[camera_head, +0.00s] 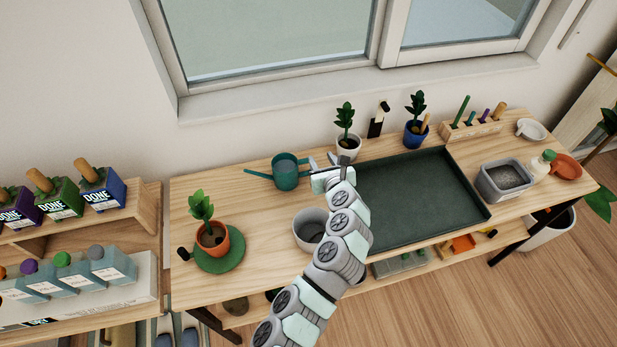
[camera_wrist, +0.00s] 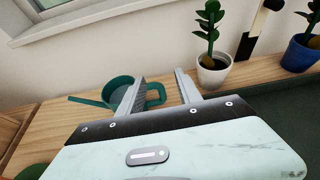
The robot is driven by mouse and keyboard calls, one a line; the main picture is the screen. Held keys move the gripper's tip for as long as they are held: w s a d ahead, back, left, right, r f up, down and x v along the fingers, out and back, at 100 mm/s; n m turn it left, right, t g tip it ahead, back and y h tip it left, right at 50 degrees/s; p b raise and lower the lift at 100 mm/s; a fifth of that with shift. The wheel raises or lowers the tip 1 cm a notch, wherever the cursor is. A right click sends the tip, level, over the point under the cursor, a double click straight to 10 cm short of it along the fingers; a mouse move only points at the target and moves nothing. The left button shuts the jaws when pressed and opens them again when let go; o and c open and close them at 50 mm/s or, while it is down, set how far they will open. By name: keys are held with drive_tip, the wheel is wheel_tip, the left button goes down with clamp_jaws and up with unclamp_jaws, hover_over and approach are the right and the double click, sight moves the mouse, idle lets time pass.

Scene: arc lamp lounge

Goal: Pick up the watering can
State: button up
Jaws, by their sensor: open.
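The teal watering can (camera_head: 285,172) stands upright on the wooden table, left of the dark green tray. Its spout points left and its handle is on the right, toward my gripper. My gripper (camera_head: 322,162) is just right of the can in the head view. In the wrist view, the watering can (camera_wrist: 118,92) is partly hidden behind the left finger. Its handle (camera_wrist: 156,94) shows between the two fingers, beyond them. My gripper (camera_wrist: 160,82) is open, with nothing held between its fingers.
A white-potted plant (camera_head: 347,145) stands close behind and right of my gripper. A grey pot (camera_head: 308,222) sits in front of the can. A terracotta plant (camera_head: 212,236) stands on a green mat at left. The green tray (camera_head: 440,215) fills the middle of the table.

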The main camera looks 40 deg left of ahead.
drive_tip(key=f, duration=0.3)
drive_tip(key=f+b, duration=0.1)
drive_tip(key=f, duration=0.1)
drive_tip(key=a+f+b, duration=0.1)
drive_tip(key=f, duration=0.2)
drive_tip(key=shift+s+f, duration=0.2)
drive_tip(key=shift+f, duration=0.15)
drive_tip(key=shift+w+a, duration=0.5)
drive_tip(key=shift+a, duration=0.1)
drive_tip(key=b+x, duration=0.2)
drive_tip(key=x, duration=0.2)
drive_tip(key=shift+a+f, duration=0.1)
drive_tip(key=shift+f, duration=0.15)
drive_tip(key=shift+w+a+f, duration=0.15)
drive_tip(key=shift+w+a, duration=0.2)
drive_tip(key=shift+a, duration=0.05)
drive_tip(key=shift+c, duration=0.3)
clamp_jaws()
